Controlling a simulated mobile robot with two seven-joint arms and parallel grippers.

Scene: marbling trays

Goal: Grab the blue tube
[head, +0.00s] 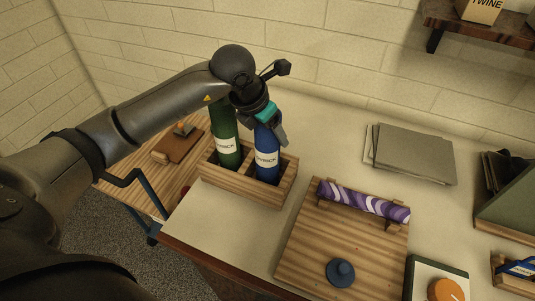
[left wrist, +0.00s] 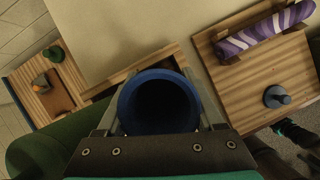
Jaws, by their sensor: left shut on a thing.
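The blue tube (head: 267,153), with a white label, stands upright in the right compartment of a wooden two-slot holder (head: 244,192). My left gripper (head: 268,118) is at its upper end and shut on it. In the left wrist view the blue tube's (left wrist: 160,104) round dark opening lies between the fingers. A green tube (head: 226,137) stands in the left compartment, beside the gripper; its dark green side (left wrist: 45,150) shows at lower left in the wrist view. The tube's lower end is hidden by the holder wall. My right gripper is not in the head view.
A wooden board (head: 315,254) at the right bears a purple-and-white roll (head: 364,201) and a blue knob (head: 341,272). Grey sheets (head: 412,155) lie behind it. A wooden side surface (head: 133,181) is at the left. Bare tabletop (head: 330,140) lies behind the holder.

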